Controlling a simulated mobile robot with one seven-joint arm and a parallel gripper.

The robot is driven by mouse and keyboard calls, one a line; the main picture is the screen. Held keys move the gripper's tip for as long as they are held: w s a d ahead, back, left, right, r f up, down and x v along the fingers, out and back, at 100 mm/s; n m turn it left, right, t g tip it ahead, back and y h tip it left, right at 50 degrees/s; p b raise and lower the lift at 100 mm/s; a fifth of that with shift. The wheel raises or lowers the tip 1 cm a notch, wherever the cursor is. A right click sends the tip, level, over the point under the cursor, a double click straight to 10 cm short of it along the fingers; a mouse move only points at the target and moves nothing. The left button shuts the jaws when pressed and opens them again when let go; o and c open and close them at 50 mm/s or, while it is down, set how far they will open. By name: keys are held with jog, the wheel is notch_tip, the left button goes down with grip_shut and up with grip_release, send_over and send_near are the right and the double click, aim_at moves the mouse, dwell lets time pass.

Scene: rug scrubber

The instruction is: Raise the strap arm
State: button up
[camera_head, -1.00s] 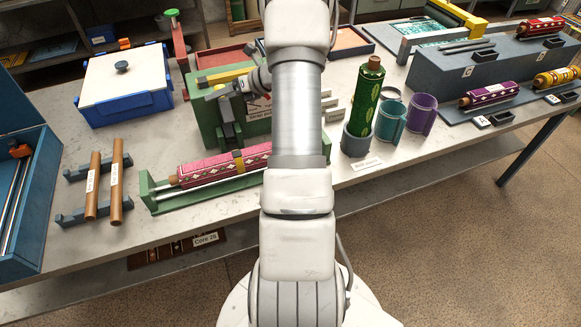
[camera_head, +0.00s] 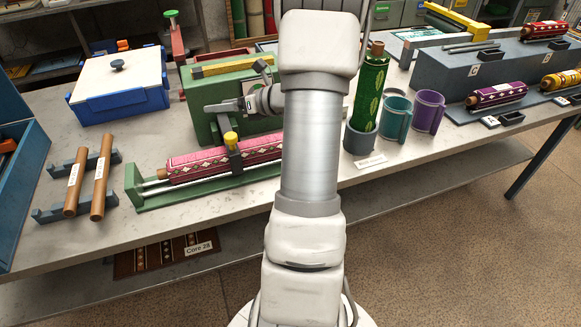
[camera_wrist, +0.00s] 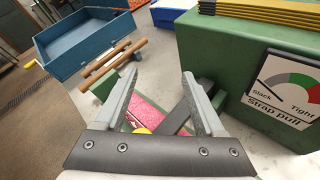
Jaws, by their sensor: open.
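The strap arm is a dark grey bar (camera_wrist: 176,114) with a yellow knob (camera_wrist: 142,130) at its low end, beside the green machine body (camera_wrist: 250,30). The knob (camera_head: 231,139) also shows in the head view, low over the pink patterned rug roll (camera_head: 200,166) in its green cradle (camera_head: 150,203). My gripper (camera_wrist: 160,74) is open and empty. In the wrist view the bar and knob show through the gap between its fingers, and I cannot tell whether they touch. In the head view my gripper (camera_head: 222,106) is above the knob, in front of the machine. My arm hides the machine's right side.
A "Strap pull" dial (camera_wrist: 288,88) is on the machine. Two brown rods (camera_head: 88,178) rest on grey stands at left, near a blue box (camera_head: 120,85). A green roll (camera_head: 369,92) stands in a cup at right, beside two mugs. The table front is partly clear.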

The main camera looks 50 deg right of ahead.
aim_at(231, 140)
jog(key=shift+s+a+f+n+t+b, duration=0.3)
jog(key=shift+s+f+b, duration=0.2)
jog(key=shift+b, duration=1)
jog(key=shift+s+a+f+n+t+b, duration=0.25)
jog(key=shift+s+f+t+b, duration=0.3)
jog(key=shift+b, duration=1)
jog(key=shift+s+a+f+n+t+b, duration=0.3)
jog(key=shift+f+b, duration=0.35)
jog(key=shift+b, duration=0.85)
jog(key=shift+n+t, duration=0.75)
jog(key=shift+t, duration=0.1)
jog(key=s+f+b, duration=0.1)
jog(key=b, duration=0.3)
jog(key=s+a+f+b, duration=0.1)
jog(key=f+b, duration=0.1)
jog(key=b, duration=0.3)
jog(key=shift+a+f, duration=0.15)
jog(key=p+v, duration=0.3)
jog(key=v, duration=1.3)
jog(key=shift+s+r, duration=0.25)
jog(key=shift+r, duration=0.1)
